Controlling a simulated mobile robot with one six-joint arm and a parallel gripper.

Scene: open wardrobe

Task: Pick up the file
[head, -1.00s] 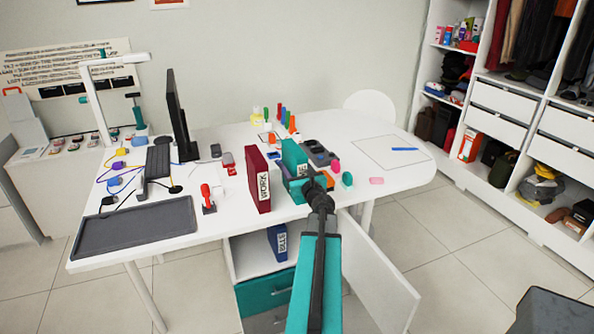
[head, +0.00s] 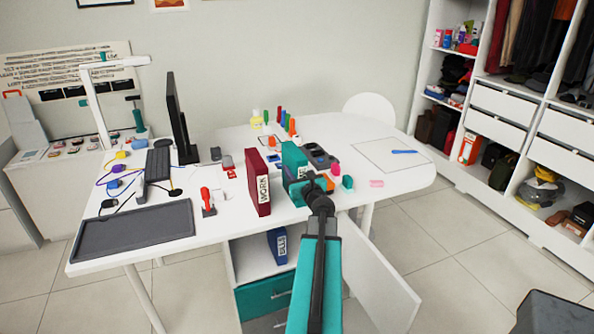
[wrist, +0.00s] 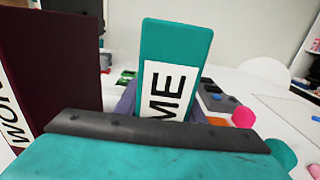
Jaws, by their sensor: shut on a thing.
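A teal file (head: 292,160) with a white label stands on the desk, right of the maroon file. In the wrist view the teal file (wrist: 178,42) is upright straight ahead, its label partly reading "ME". My gripper (head: 316,184) is shut on the teal file; the jaws are mostly hidden behind the wrist. The maroon file (head: 258,182) labelled "WORK" stands just left and shows at the left of the wrist view (wrist: 55,70). A blue file (head: 277,245) stands in the cabinet under the desk.
A pink item (head: 376,183), a green item (head: 347,182) and a dark device (head: 317,154) lie near the teal file. A red stamp (head: 206,198) is left. The desk's right end is mostly clear.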

